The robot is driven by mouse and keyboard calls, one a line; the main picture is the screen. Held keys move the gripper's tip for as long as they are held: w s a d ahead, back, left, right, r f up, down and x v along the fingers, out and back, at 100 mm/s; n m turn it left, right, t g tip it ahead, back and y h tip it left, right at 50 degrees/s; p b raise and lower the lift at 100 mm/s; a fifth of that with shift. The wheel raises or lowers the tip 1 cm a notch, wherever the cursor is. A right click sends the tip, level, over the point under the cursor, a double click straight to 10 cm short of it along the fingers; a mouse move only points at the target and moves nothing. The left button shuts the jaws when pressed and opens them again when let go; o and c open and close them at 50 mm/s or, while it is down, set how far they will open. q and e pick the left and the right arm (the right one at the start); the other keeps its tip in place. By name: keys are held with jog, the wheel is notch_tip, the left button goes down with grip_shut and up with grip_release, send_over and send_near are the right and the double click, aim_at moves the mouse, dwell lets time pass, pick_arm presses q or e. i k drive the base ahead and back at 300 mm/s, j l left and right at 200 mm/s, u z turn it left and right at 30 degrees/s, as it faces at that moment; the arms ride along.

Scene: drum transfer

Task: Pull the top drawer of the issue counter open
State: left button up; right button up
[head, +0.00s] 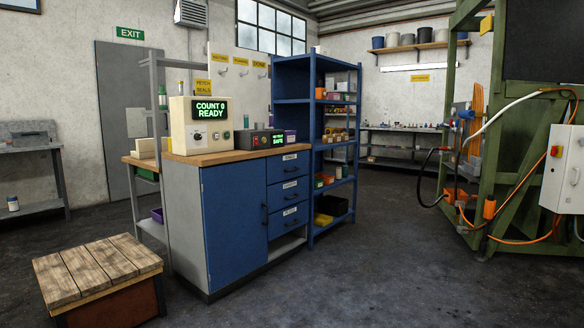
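The issue counter (232,226) stands left of the middle in the head view, a blue and grey cabinet with a wooden top. Its right part has a stack of blue drawers with labels and dark handles. The top drawer (287,166) sits flush with the front and looks shut. Its dark handle (290,170) is small in the picture. Neither of my grippers shows in the head view.
A wooden-topped box (98,270) stands at the front left of the counter. Blue shelves (311,150) stand close beyond the drawers. A green frame (500,140) with hoses is at the right. The dark floor (390,260) before the drawers is clear.

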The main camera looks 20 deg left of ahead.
aim_at(282, 167)
jog(key=i+j+u, duration=0.25)
jog(key=i, duration=0.4)
jog(key=i+u, duration=0.25)
jog(key=i, duration=0.35)
